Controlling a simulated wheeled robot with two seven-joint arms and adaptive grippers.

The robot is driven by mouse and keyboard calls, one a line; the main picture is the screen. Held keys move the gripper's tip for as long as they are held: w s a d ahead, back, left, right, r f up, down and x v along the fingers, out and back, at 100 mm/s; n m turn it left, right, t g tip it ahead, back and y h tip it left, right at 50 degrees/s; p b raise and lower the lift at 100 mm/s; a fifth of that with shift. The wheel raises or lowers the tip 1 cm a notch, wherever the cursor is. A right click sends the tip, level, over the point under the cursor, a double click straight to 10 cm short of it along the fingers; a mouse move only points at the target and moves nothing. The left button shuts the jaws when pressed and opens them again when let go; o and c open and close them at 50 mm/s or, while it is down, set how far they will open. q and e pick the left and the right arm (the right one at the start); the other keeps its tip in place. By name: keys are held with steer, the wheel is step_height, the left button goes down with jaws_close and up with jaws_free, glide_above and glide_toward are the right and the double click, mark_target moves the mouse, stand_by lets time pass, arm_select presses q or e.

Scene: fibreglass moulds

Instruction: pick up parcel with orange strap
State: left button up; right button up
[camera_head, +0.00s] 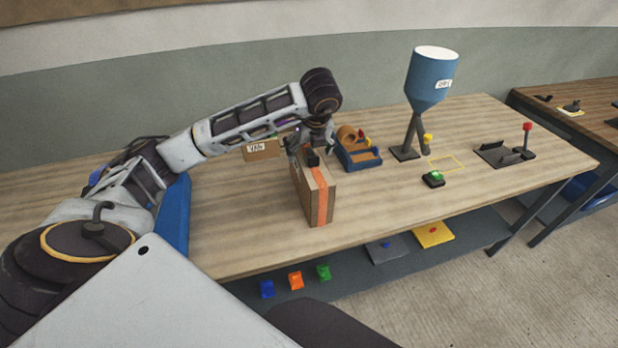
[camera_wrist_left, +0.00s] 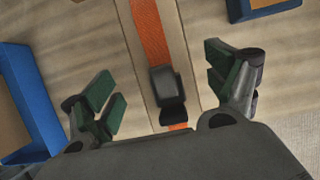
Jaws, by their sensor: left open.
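The parcel with the orange strap (camera_head: 319,198) is a brown box standing upright on the wooden table in the head view. An orange strap runs over its top and down its near face. In the left wrist view the strap (camera_wrist_left: 148,35) carries a dark buckle (camera_wrist_left: 167,90) on the parcel's top. My left gripper (camera_head: 308,157) is directly over the parcel's top in the head view. In the left wrist view my left gripper (camera_wrist_left: 165,95) is open, with green-padded fingers spread on either side of the buckle, not closed on it. My right gripper does not show.
A blue hopper (camera_head: 430,80) on a stand and a small green-topped device (camera_head: 433,179) are to the right.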

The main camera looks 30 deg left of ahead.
arm_select(q)
steer(key=shift+p+x, duration=0.55)
steer(key=shift+x, duration=2.05)
steer(key=shift+w+d, duration=0.1)
steer(key=shift+w, duration=0.05)
steer(key=shift+r, duration=0.1)
jaws_close()
